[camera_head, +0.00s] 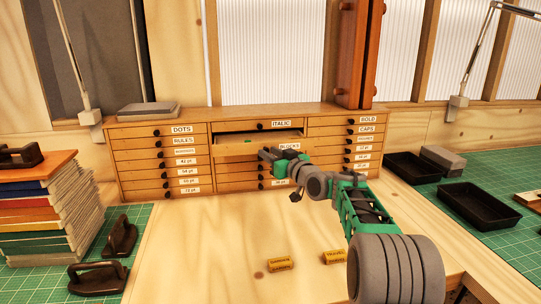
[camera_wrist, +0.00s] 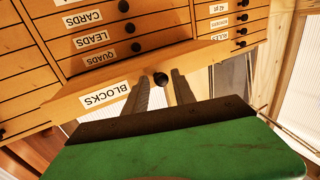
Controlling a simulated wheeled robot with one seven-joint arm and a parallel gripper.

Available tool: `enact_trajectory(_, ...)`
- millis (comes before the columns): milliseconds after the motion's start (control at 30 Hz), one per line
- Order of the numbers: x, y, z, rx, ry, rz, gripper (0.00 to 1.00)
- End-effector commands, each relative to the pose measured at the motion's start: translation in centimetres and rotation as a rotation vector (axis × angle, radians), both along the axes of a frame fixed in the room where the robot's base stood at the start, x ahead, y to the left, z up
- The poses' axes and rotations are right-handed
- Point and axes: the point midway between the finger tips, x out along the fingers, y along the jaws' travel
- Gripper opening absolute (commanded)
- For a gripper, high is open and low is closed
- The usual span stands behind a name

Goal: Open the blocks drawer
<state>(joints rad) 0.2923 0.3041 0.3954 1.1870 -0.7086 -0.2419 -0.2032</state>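The blocks drawer (camera_head: 235,149) is in the middle column of the wooden cabinet, just under the ITALIC drawer. It stands out from the cabinet face, and part of its inside shows from above. In the wrist view the picture is upside down, and the BLOCKS label (camera_wrist: 105,95) and the dark round knob (camera_wrist: 161,79) show on the drawer front. My gripper (camera_wrist: 160,77) is at this front, its two fingers on either side of the knob. Gaps show between knob and fingers, so it looks open. In the head view my gripper (camera_head: 268,154) covers part of the drawer front.
The cabinet (camera_head: 120,135) holds several other labelled drawers, which look shut. A stack of coloured boards (camera_head: 45,205) stands at the left. Black trays (camera_head: 480,205) lie on the green mat at the right. Two small labelled blocks (camera_head: 280,264) lie on the bench, whose middle-left is clear.

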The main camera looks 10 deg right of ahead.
Motion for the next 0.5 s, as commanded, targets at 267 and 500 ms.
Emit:
enact_trajectory(267,0.0,0.0,0.0,0.0,-0.001,0.001,0.41)
enact_trajectory(500,-1.9,-0.9,-0.1,0.001,-0.002,-0.002,0.41)
